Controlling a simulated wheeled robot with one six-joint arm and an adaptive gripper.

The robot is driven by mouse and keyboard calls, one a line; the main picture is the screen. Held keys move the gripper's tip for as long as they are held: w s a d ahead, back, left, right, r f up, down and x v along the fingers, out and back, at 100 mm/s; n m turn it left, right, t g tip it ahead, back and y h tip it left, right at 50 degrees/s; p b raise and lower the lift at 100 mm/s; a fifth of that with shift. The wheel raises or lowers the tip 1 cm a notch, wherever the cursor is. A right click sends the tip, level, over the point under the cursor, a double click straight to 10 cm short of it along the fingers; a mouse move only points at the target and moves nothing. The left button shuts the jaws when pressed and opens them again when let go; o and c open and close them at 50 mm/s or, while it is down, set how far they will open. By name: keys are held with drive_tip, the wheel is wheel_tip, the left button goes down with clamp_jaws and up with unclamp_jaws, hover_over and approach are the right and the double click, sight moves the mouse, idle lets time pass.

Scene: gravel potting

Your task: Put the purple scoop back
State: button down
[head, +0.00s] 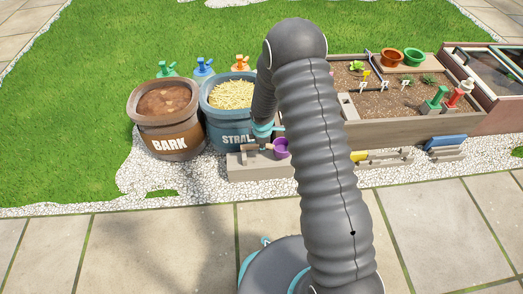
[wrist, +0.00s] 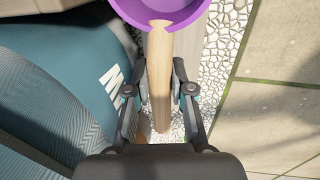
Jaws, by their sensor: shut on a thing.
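The purple scoop (head: 282,148) has a round purple bowl and a wooden handle. In the head view it is at the pale block (head: 270,173) in front of the straw pot, partly hidden by my arm. In the wrist view, the purple bowl (wrist: 165,8) is at the top edge, and its handle (wrist: 159,75) runs down between my fingers. My gripper (wrist: 159,92) is shut on the handle; it also shows in the head view (head: 263,139). I cannot tell whether the scoop touches the block.
The blue straw pot (head: 236,138) stands close to my gripper, with the brown bark pot (head: 170,143) to its left. A wooden planter bed (head: 400,128) is on the right. White gravel (head: 205,185) surrounds the block, and open paving (head: 160,235) lies in front.

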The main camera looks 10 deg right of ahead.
drive_tip(key=shift+f, duration=1.35)
drive_tip(key=shift+f, duration=0.1)
drive_tip(key=c, duration=1)
unclamp_jaws()
